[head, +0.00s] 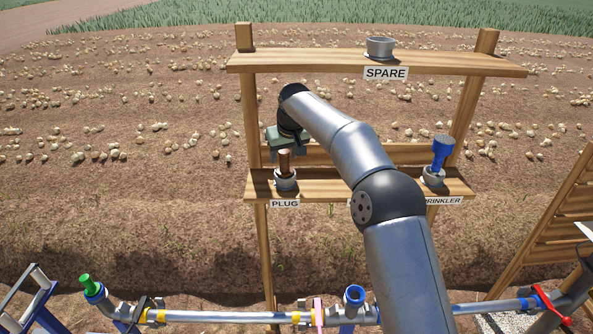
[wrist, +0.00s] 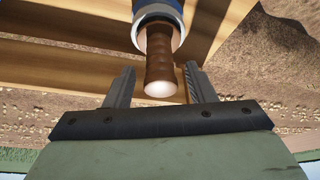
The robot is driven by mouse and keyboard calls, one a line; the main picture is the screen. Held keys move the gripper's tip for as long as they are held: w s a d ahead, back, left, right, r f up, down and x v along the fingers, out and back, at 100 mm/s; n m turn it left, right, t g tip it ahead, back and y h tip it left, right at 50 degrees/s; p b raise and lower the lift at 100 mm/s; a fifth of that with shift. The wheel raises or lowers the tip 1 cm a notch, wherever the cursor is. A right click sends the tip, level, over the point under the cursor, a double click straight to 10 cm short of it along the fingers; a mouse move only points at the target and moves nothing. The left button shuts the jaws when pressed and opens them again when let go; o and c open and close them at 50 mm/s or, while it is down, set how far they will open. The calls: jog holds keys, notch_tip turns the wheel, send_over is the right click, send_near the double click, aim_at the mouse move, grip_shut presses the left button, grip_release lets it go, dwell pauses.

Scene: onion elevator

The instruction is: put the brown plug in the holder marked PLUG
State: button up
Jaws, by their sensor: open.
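The brown plug (head: 284,161) stands upright in the grey ring holder (head: 286,182) above the PLUG label (head: 284,204), on the lower shelf. In the wrist view the brown plug (wrist: 160,62) sticks out of the holder's pale and blue ring (wrist: 157,14), with its rounded end towards my palm. My gripper (wrist: 158,78) is open, one finger on each side of the plug's end, with gaps showing on both sides. In the head view my gripper (head: 282,141) is just above the plug, its fingers hard to make out.
A blue sprinkler (head: 442,152) stands in the right holder of the lower shelf (head: 330,186). The SPARE holder (head: 380,47) on the top shelf looks empty. Wooden posts flank the shelves. A pipe line (head: 230,316) with a green-topped fitting (head: 88,285) runs along the front.

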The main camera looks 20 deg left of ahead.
jog(key=s+d+b, duration=0.5)
jog(key=s+d, duration=0.3)
jog(key=s, duration=0.1)
jog(key=shift+s+r+b, duration=0.2)
jog(key=shift+r+b, duration=0.15)
jog(key=shift+b, duration=0.05)
jog(key=s+d+f+m+g+h, duration=0.1)
jog(key=s+d+m, duration=0.1)
jog(key=s+d, duration=0.6)
jog(key=s+d+f+m+h, duration=0.2)
jog(key=s+d, duration=0.3)
jog(key=d, duration=0.7)
jog(key=s+d+f+m+g, duration=0.1)
jog(key=s+d+f, duration=0.3)
jog(key=s, duration=0.5)
jog(key=s+d+f+m+g, duration=0.1)
jog(key=s+d+f+m, duration=0.2)
jog(key=s+d, duration=0.5)
jog(key=shift+s+d+f, duration=0.35)
jog(key=shift+s+f, duration=0.1)
jog(key=shift+s, duration=0.75)
